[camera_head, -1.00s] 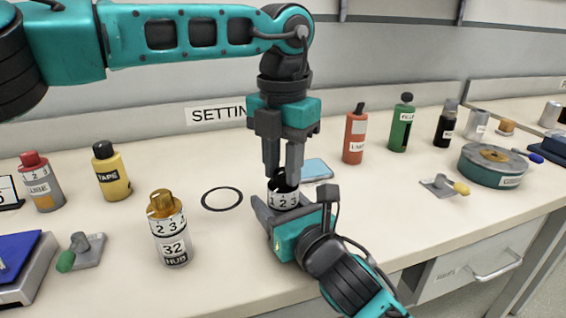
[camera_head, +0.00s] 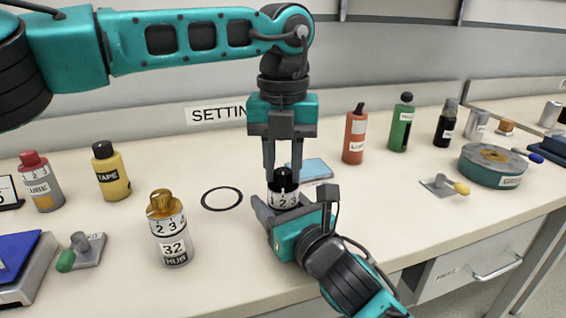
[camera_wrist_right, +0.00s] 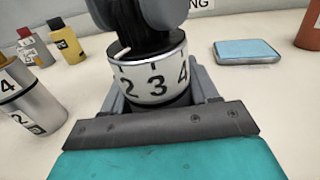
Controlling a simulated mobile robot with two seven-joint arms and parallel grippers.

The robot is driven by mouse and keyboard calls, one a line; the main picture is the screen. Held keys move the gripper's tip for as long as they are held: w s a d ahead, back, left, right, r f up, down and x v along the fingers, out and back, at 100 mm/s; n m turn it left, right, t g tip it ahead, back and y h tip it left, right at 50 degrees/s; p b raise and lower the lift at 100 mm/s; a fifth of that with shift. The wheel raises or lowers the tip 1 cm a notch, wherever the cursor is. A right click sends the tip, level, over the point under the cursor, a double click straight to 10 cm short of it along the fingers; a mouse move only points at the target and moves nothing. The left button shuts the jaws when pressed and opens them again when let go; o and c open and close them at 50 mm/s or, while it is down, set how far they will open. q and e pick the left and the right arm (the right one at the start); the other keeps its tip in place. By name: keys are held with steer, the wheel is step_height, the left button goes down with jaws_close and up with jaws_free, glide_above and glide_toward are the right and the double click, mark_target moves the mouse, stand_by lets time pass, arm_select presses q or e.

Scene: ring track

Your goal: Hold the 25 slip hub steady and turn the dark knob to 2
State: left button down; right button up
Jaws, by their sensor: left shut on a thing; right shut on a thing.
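The held hub shows a white number ring (camera_head: 284,197) with 1, 2 and 3 in the head view. My left gripper (camera_head: 282,168) points straight down from above and is shut on the hub's dark knob (camera_head: 283,180). My right gripper (camera_head: 283,209) comes from the front and is shut around the hub's lower body. In the right wrist view the number ring (camera_wrist_right: 152,82) shows 2, 3 and 4. The dark knob (camera_wrist_right: 146,45) has a white pointer line close to the tick above the 2. The hub's 25 label is hidden.
Another hub (camera_head: 170,232), marked 32 with a gold knob, stands to the left. A black ring outline (camera_head: 222,199) and a blue pad (camera_head: 308,169) lie nearby. Yellow (camera_head: 111,172), red (camera_head: 355,135) and green (camera_head: 402,123) bottles stand farther back. Bare table lies between.

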mark_target(283, 171)
stand_by(0.4)
arm_select(q)
steer(key=c, duration=0.8)
jaws_free()
step_height(283, 171, up, 12)
